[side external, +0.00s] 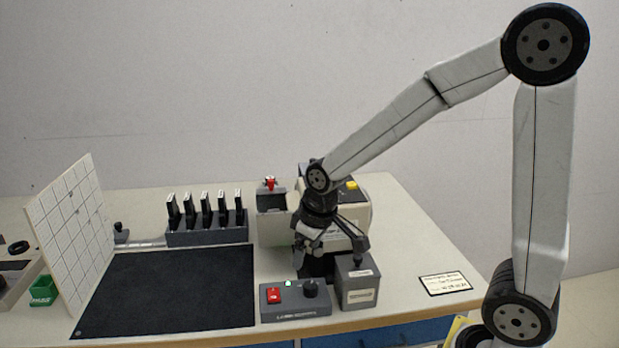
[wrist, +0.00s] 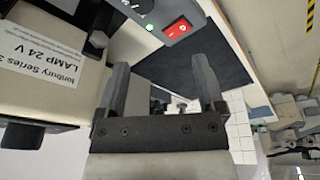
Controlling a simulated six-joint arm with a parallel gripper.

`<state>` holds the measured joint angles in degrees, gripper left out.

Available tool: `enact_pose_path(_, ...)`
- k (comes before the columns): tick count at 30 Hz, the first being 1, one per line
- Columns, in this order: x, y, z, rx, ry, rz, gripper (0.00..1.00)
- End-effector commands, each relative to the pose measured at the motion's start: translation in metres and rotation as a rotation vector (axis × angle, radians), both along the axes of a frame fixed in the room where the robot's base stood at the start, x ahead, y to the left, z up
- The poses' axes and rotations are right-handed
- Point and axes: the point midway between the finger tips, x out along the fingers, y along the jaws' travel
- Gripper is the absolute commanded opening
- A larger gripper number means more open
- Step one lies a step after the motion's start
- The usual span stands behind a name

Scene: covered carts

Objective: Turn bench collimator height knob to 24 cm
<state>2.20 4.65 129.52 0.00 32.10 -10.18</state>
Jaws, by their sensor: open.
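My gripper (side external: 328,243) is open and empty, low in front of the cream lamp housing (side external: 355,212). In the wrist view its two fingers (wrist: 162,85) stand apart with nothing between them. A grey supply box (side external: 283,312) with a red switch (side external: 274,294), a lit green lamp and a black knob (side external: 311,288) sits at the bench's front edge. A taller grey box (side external: 357,293) with a label stands to its right, close to my gripper. Which part is the collimator height knob cannot be told, and no height scale is readable.
A black mat (side external: 170,290) covers the left middle of the bench. A white gridded board (side external: 72,230) leans at its left. A rack (side external: 207,236) of dark slides stands behind the mat. A small card (side external: 444,284) lies on the clear right side.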

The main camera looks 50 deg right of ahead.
Motion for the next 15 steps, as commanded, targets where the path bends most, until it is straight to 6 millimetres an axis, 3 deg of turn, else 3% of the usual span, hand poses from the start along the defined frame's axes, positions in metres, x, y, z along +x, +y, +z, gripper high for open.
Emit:
enact_pose_path(6, 0.049, -0.015, 0.039, -0.028, -0.002, 0.080, 0.87)
enact_pose_path(15, 0.095, -0.058, 0.085, -0.040, 0.038, 0.078, 0.87)
